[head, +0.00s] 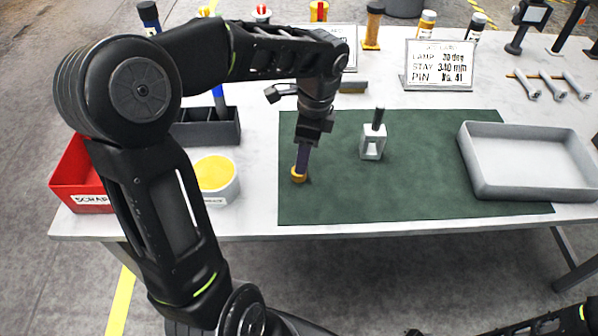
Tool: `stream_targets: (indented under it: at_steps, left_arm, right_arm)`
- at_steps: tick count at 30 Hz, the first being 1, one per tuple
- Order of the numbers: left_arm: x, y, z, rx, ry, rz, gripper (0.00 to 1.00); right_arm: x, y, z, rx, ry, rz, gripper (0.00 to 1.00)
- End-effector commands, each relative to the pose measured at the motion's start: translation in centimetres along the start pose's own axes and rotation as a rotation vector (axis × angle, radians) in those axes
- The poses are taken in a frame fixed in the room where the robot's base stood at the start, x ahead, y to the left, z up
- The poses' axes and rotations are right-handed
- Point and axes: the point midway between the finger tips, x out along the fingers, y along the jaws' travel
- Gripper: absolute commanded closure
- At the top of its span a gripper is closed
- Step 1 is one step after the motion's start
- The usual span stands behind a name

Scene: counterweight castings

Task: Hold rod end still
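My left gripper (311,132) points down over the left part of the green mat (440,195). My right gripper is out of view; only dark arm parts show at bottom right.
A grey tray (528,192) sits on the mat's right end. A red scrap bin (82,192), a yellow-topped white tub (236,188) and a dark box (205,138) stand at left. The mat's front middle is clear.

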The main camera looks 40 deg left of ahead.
Motion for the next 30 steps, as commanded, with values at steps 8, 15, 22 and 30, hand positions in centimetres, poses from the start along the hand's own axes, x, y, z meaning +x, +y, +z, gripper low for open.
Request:
stream_targets:
  at_steps: [8, 15, 22, 30]
  left_arm:
    - [2.6, 0.3, 0.4, 0.0, -0.002, 0.006, 0.42]
    - [5.1, 0.2, 0.3, 0.0, -0.001, 0.002, 0.42]
    - [5.2, 0.2, 0.3, 0.0, 0.0, 0.0, 0.42]
    - [5.2, 0.2, 0.3, 0.0, 0.0, 0.0, 0.42]
  right_arm:
    - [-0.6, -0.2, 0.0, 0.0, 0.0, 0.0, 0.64]
    - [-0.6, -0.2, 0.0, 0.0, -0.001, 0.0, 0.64]
    - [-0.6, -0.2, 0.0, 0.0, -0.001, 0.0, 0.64]
    - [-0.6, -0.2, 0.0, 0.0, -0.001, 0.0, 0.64]
